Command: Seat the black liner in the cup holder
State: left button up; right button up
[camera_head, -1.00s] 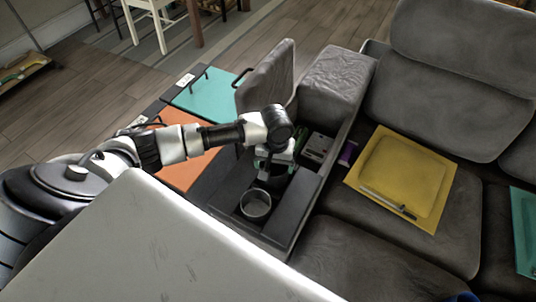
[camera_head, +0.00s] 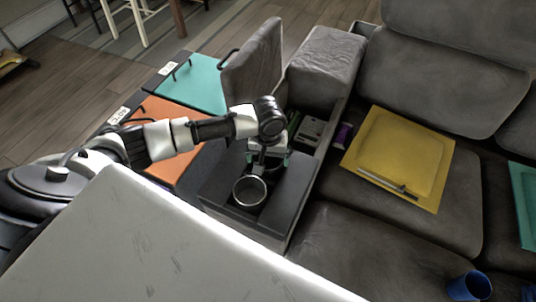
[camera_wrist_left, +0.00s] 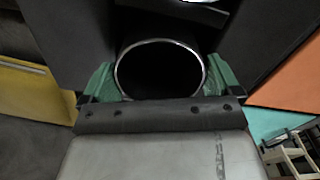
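My left gripper (camera_head: 268,158) points down over the dark console between the sofa seat and the side tables. In the left wrist view its green fingertips (camera_wrist_left: 162,82) stand wide apart on either side of a round, dark-bored piece with a thin bright rim (camera_wrist_left: 160,70), which looks like the black liner. Whether the fingers press on it is unclear. In the head view the space between the fingertips is dark and partly hidden. A bright-rimmed round cup holder (camera_head: 250,190) lies just on the near side of the gripper. My right gripper is out of view.
The raised grey console lid (camera_head: 253,62) stands behind my forearm. A compartment with small items (camera_head: 310,130) lies beyond the gripper. An orange panel (camera_head: 165,140) and teal panel (camera_head: 200,85) are left. A yellow tray (camera_head: 400,160) and blue cup (camera_head: 468,286) are right.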

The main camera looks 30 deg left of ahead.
pick_arm(q)
jog(key=shift+o, duration=0.4)
notch_tip(320, 180, up, 12)
jog(key=p, duration=0.2)
jog(key=shift+r, duration=0.15)
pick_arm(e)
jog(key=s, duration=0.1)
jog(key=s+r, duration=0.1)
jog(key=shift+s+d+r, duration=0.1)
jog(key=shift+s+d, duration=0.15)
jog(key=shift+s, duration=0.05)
pick_arm(q)
jog(key=shift+s, duration=0.1)
